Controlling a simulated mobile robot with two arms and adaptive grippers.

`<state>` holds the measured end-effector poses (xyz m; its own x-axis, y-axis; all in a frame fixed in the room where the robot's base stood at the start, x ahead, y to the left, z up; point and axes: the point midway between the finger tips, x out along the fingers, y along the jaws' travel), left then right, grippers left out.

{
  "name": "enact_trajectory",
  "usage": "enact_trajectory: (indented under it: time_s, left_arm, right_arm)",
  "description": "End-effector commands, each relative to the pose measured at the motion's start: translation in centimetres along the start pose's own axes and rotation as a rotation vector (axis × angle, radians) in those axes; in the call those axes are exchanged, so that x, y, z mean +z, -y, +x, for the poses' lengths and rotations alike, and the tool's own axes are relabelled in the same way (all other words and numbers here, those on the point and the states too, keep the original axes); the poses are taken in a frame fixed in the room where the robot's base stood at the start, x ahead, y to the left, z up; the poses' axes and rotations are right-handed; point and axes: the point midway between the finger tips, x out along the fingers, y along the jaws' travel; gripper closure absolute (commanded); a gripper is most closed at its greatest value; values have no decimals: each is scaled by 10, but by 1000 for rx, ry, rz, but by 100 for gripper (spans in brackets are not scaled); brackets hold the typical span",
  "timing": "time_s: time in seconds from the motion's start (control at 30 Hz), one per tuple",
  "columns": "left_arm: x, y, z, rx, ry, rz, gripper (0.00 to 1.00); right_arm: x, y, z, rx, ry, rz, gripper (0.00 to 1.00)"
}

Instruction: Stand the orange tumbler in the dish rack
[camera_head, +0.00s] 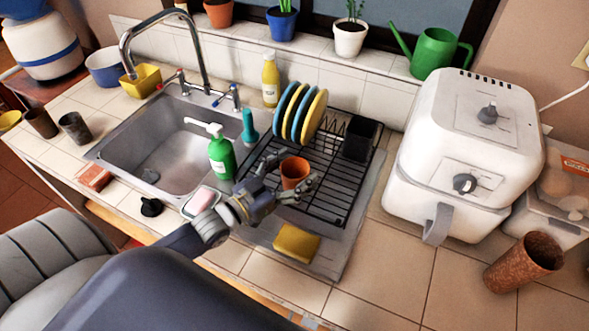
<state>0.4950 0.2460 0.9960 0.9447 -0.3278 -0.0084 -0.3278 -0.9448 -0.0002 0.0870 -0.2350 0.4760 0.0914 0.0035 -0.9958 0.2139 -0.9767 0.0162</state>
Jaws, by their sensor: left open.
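The orange tumbler (294,174) stands upright over the front left part of the black wire dish rack (341,200). My left gripper (292,178) reaches in from the lower left, with its fingers open on either side of the tumbler. I cannot tell whether the fingers touch it. The tumbler's lower part is partly hidden by the gripper. My right gripper is not in view.
Blue and yellow plates (299,113) stand at the back of the rack, beside a black holder (360,138). A green soap bottle (222,158) is left of the gripper. A yellow sponge (296,243) lies in front. A white air fryer (462,150) stands to the right.

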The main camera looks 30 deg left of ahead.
Motion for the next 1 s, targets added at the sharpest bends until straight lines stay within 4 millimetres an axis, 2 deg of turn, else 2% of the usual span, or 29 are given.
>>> enact_trajectory:
  time_s: [0.13, 0.27, 0.7, 1.0]
  left_arm:
    - [-4, 0, -1, 0, 1, 0, 24]
    - [0, 0, -13, 0, 2, 0, 24]
    - [0, 0, -82, 0, 4, -1, 24]
    - [-1, 0, -114, -1, 1, 0, 24]
  right_arm:
    - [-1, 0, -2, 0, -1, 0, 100]
    - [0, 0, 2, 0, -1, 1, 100]
    - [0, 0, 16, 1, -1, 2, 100]
    - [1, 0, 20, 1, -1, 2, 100]
